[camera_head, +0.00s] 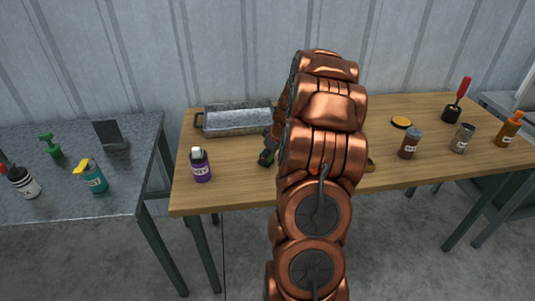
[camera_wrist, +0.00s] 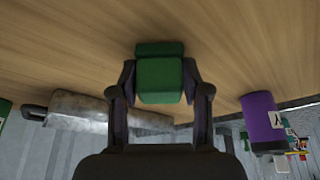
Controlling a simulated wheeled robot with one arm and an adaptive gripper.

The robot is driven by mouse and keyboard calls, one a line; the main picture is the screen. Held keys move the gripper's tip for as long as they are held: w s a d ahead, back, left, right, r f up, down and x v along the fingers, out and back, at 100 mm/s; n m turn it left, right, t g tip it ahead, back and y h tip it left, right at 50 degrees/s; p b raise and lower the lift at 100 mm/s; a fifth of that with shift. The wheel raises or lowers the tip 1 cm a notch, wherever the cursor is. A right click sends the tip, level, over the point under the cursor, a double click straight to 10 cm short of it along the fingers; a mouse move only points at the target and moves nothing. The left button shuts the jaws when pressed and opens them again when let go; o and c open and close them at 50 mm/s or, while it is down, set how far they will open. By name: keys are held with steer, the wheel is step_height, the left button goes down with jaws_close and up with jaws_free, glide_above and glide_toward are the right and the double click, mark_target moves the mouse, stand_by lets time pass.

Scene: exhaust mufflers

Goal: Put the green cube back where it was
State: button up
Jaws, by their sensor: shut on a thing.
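The green cube (camera_wrist: 160,80) is between the two fingers of my gripper (camera_wrist: 160,92) in the wrist view, and the fingers are shut on it. Behind it is the wooden tabletop (camera_wrist: 60,30); I cannot tell whether the cube touches it. In the head view, my gripper (camera_head: 267,157) shows as a small dark shape left of my copper arm, low over the wooden table (camera_head: 235,190). The cube is mostly hidden there.
A purple bottle (camera_head: 201,165) stands left of my gripper, and a metal tray (camera_head: 238,131) lies behind it. Brown jar (camera_head: 409,143), grey jar (camera_head: 462,138) and orange bottle (camera_head: 508,130) stand at the right. The table's front left is clear. My arm hides the middle.

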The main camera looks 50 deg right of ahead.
steer(key=shift+f, duration=0.2)
steer(key=o, duration=1.1)
steer(key=shift+r, duration=0.1)
steer(key=shift+r, duration=0.15)
steer(key=shift+b+v, duration=1.85)
steer(key=shift+v, duration=4.1)
